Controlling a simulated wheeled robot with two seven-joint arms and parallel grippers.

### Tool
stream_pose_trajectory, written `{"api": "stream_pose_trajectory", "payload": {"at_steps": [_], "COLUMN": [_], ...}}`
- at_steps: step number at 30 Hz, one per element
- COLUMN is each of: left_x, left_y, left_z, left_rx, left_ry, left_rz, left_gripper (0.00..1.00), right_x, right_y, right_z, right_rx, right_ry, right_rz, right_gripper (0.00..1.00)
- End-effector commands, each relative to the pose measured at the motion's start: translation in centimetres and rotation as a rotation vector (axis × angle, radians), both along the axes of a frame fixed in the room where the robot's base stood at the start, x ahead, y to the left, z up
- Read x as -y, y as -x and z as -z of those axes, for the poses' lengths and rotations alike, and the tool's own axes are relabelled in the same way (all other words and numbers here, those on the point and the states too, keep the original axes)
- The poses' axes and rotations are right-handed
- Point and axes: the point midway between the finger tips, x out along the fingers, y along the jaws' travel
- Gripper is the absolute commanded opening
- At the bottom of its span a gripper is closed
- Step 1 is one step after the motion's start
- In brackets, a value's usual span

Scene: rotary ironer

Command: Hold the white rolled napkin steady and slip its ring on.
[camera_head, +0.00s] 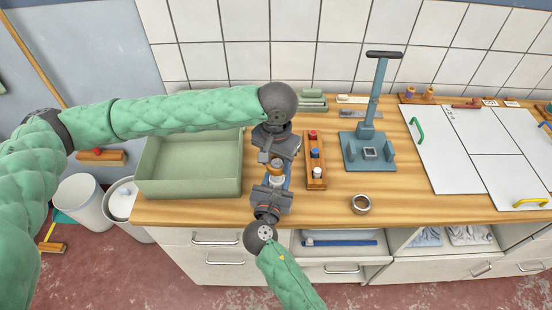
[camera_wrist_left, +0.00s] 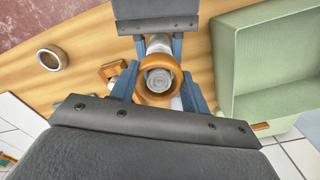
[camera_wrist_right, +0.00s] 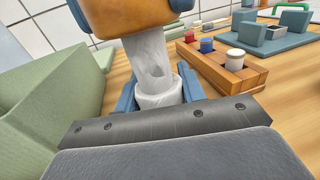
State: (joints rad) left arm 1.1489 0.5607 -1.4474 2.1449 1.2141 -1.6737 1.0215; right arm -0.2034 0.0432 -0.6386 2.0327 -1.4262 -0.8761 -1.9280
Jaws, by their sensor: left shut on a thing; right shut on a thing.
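My left gripper (camera_head: 276,164) is shut on an orange-brown ring (camera_wrist_left: 176,92), its blue fingers on either side. My right gripper (camera_head: 274,186) is shut on the lower part of the white rolled napkin (camera_wrist_right: 153,65), which stands roughly upright above the wooden counter. The ring also shows at the top of the right wrist view (camera_wrist_right: 130,14), at the napkin's upper end. In the left wrist view the napkin's rolled end (camera_wrist_left: 158,79) shows inside the ring's opening. The ring hides the napkin's top in the right wrist view, so I cannot tell how far it sits over it.
A green tray (camera_head: 190,189) stands to the left. A wooden holder (camera_head: 316,170) with red, blue and white pieces is to the right. A blue press (camera_head: 368,150) stands further right. Bare counter lies between.

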Motion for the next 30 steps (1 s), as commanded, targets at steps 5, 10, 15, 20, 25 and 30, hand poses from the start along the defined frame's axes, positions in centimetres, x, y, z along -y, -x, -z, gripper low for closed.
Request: {"api": "stream_pose_trajectory", "payload": {"at_steps": [5,10,15,20,25,30], "left_x": [0.0,0.0,0.0,0.0,0.0,0.0], "left_y": [0.0,0.0,0.0,0.0,0.0,0.0], "left_z": [0.4,0.8,1.3,1.6,1.6,1.6], "left_rx": [0.0,0.001,0.0,0.0,0.0,0.0], "left_ry": [0.0,0.0,0.0,0.0,0.0,0.0], "left_rz": [0.0,0.0,0.0,0.001,0.001,0.001], "left_gripper": [0.25,0.25,0.25,0.25,0.25,0.5], "right_x": [0.0,0.0,0.0,0.0,0.0,0.0], "right_y": [0.0,0.0,0.0,0.0,0.0,0.0], "right_z": [0.0,0.0,0.0,0.0,0.0,0.0], "right_rx": [0.0,0.0,0.0,0.0,0.0,0.0], "right_ry": [0.0,0.0,0.0,0.0,0.0,0.0], "right_rz": [0.0,0.0,0.0,0.0,0.0,0.0], "right_gripper": [0.29,0.29,0.29,0.29,0.29,0.29]}}
